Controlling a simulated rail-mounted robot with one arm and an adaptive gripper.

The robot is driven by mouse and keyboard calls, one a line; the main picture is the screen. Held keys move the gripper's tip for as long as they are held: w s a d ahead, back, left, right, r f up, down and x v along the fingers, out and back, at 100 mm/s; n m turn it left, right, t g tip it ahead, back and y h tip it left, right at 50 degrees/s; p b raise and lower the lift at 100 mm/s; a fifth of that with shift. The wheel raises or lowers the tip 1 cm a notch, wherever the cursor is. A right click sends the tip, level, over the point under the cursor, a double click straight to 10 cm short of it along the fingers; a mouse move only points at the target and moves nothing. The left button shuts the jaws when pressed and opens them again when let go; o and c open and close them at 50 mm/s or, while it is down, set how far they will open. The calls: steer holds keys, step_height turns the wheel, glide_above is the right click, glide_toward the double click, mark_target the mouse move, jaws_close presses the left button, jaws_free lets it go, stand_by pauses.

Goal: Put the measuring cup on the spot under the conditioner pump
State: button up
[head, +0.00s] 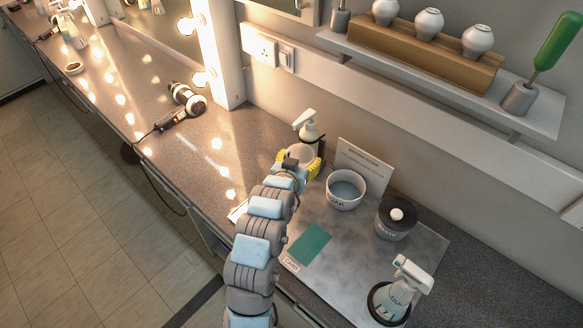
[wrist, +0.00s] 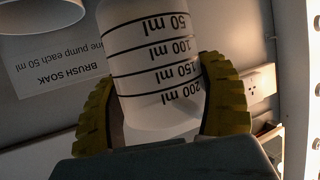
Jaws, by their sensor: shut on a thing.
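The measuring cup (wrist: 155,70) is pale, with black marks from 50 to 200 ml. My gripper (head: 300,163) is shut on it, with yellow fingers on either side in the wrist view (wrist: 165,105). The cup's print and the wall sign's print are both upside down there, so the cup looks upright. In the head view the cup (head: 299,153) is just in front of a white-topped pump bottle (head: 308,129), partly hiding it. A second pump bottle (head: 394,294) stands at the front right in a dark round base. I cannot read which is conditioner. The spot is not clearly visible.
A sign (head: 362,165) stands behind the bowl. A hair dryer (head: 187,99) lies further left. A shelf (head: 450,80) overhangs the back right.

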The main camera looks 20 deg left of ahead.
steer(key=shift+w+a+f+b, duration=0.3)
steer(key=shift+w+a+f, duration=0.4)
steer(key=shift+f, duration=0.85)
steer(key=shift+w+a+f+b, duration=0.3)
steer(key=shift+w+a+f, duration=0.4)
steer(key=shift+f, duration=0.9)
steer(key=shift+w+a+f+b, duration=0.3)
steer(key=shift+w+a+f, duration=0.4)
steer(key=shift+f, duration=0.85)
steer(key=shift+f, duration=0.2)
steer(key=o, duration=1.2)
steer(key=shift+r, duration=0.1)
